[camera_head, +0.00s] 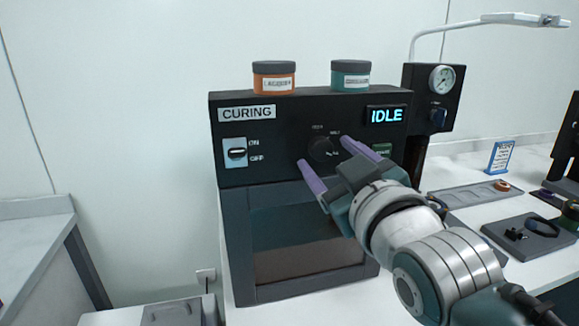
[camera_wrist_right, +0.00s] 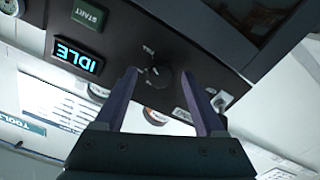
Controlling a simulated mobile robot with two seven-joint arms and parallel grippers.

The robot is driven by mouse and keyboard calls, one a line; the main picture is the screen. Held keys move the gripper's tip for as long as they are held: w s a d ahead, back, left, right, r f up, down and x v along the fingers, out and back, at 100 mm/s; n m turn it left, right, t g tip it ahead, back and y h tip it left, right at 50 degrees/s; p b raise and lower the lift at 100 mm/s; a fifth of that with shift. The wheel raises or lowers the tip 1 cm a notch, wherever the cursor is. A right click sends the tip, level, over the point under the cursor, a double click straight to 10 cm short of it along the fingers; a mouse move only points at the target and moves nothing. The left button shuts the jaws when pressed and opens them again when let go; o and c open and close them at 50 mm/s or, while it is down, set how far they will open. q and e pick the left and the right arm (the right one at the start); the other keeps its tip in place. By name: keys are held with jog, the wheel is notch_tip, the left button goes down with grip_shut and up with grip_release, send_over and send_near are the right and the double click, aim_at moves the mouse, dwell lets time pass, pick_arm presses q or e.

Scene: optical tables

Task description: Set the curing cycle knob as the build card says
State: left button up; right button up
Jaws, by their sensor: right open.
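The curing unit (camera_head: 290,101) is a black control panel marked CURING above a grey-framed chamber with a dark window. Its round black cycle knob (camera_head: 321,149) sits mid-panel with small printed labels around it, too small to read surely. The knob also shows in the right wrist view (camera_wrist_right: 158,77), where the panel appears upside down. My right gripper (camera_head: 324,152) is open, its purple fingers on either side of the knob in the picture, with no clear contact. A blue-edged card (camera_head: 500,156) stands on the right bench, its text unreadable. My left gripper is out of view.
A display (camera_head: 386,115) reads IDLE, above a green START button (camera_wrist_right: 87,13). An ON/OFF switch (camera_head: 236,153) is at the panel's left. Orange (camera_head: 273,80) and teal (camera_head: 350,78) jars stand on top. A gauge (camera_head: 442,79) is at the right.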

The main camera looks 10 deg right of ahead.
jog(key=s, duration=0.8)
jog(key=shift+s, duration=0.3)
jog(key=shift+d, duration=0.15)
jog(key=s+d+f+m+g, duration=0.1)
jog(key=s+f+m+g, duration=0.1)
jog(key=s+f+g, duration=0.7)
jog(key=s+d+f+m+g, duration=0.1)
jog(key=s+d+f+g, duration=0.3)
jog(key=s, duration=0.8)
notch_tip(320, 180, up, 38)
jog(key=s+a+g+p, duration=0.1)
jog(key=s+a+p, duration=0.1)
jog(key=p, duration=3.4)
jog(key=shift+p, duration=0.4)
